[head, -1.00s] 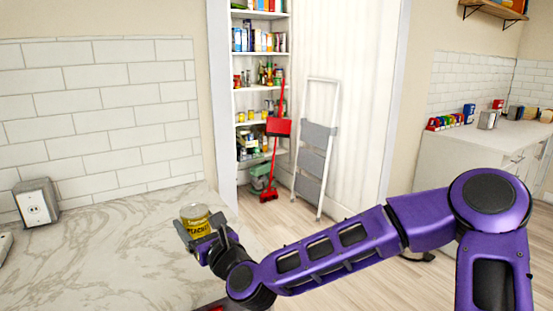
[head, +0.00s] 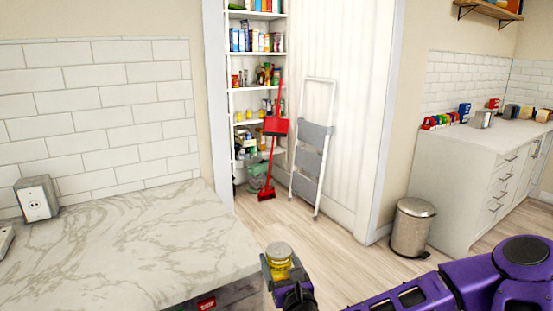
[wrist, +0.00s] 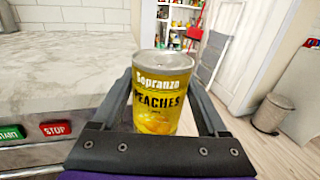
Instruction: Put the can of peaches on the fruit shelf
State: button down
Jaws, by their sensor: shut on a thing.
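The can of peaches (head: 279,262) is yellow with a silver top. In the wrist view the can (wrist: 162,95) stands upright, and its label reads "Sopranzo PEACHES". My gripper (head: 280,268) is shut on it, one finger on each side, and holds it just off the right front corner of the marble counter. The pantry shelves (head: 258,86) stand in an open doorway at the back, with boxes, jars and cans on several levels. A row of small yellow items (head: 250,115) sits on a middle shelf. I cannot read which shelf is for fruit.
A red broom with dustpan (head: 275,127) and a folded step ladder (head: 312,148) lean by the pantry opening. A metal bin (head: 412,228) stands by the white cabinets (head: 490,185). The marble counter (head: 120,250) fills the left. Wooden floor between is clear.

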jog(key=w+d+f+m+h, duration=0.1)
jog(key=d+f+m+h, duration=0.2)
jog(key=d, duration=0.4)
jog(key=d+f+h, duration=0.2)
jog(key=d+f, duration=0.4)
jog(key=d, duration=0.1)
jog(key=s+r+p, duration=0.2)
jog(key=s+r, duration=0.2)
jog(key=r, duration=0.1)
jog(key=shift+s+a+t, duration=0.15)
jog(key=shift+a+t, duration=0.15)
jog(key=shift+a, duration=0.05)
jog(key=shift+r, duration=0.1)
